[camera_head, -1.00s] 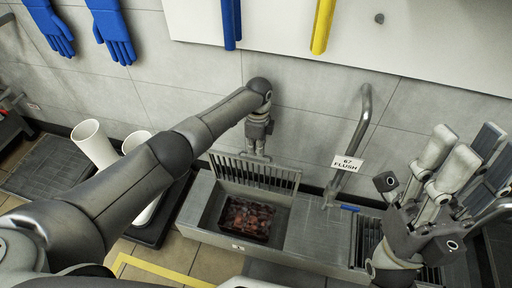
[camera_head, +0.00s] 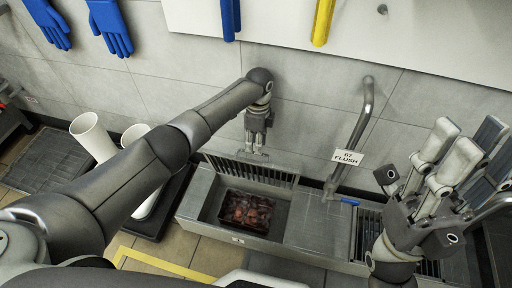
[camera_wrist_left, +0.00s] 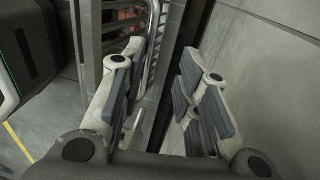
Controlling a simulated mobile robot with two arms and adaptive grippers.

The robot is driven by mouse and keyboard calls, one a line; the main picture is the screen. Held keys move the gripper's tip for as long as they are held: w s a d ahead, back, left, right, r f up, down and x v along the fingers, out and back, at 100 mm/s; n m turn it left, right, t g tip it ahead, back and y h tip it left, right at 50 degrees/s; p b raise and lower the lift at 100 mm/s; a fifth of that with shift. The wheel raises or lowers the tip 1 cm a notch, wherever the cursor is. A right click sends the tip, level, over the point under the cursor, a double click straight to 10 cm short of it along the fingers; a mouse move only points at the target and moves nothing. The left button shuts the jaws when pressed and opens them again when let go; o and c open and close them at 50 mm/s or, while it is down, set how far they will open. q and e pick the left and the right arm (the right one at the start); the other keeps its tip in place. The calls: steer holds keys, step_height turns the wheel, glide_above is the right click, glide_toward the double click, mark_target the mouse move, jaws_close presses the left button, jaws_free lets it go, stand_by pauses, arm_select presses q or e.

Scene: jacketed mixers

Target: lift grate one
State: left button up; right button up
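A metal grate (camera_head: 250,169) with thin parallel bars stands tilted up along the back edge of a steel floor trough (camera_head: 196,206). My left gripper (camera_head: 257,154) points down at the middle of its top edge. In the left wrist view, the fingers (camera_wrist_left: 160,95) are spread with a clear gap, and the grate's bars (camera_wrist_left: 151,45) run up beside the left finger. Whether the fingers touch the grate is hard to tell. My right gripper (camera_head: 466,135) is raised at the right, fingers apart, and empty.
Reddish-brown contents lie in a basket (camera_head: 246,212) in the open trough. A bent pipe (camera_head: 362,125) with a FLUSH sign (camera_head: 348,157) and blue handle stands to the right. A second grating (camera_head: 367,232) is partly behind my right arm. White cylinders (camera_head: 92,138) stand left.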

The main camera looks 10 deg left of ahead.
arm_select(q)
steer(key=shift+w+r, duration=0.15)
steer(key=shift+r, duration=1)
steer(key=shift+w+r, duration=0.1)
steer(key=shift+r, duration=1)
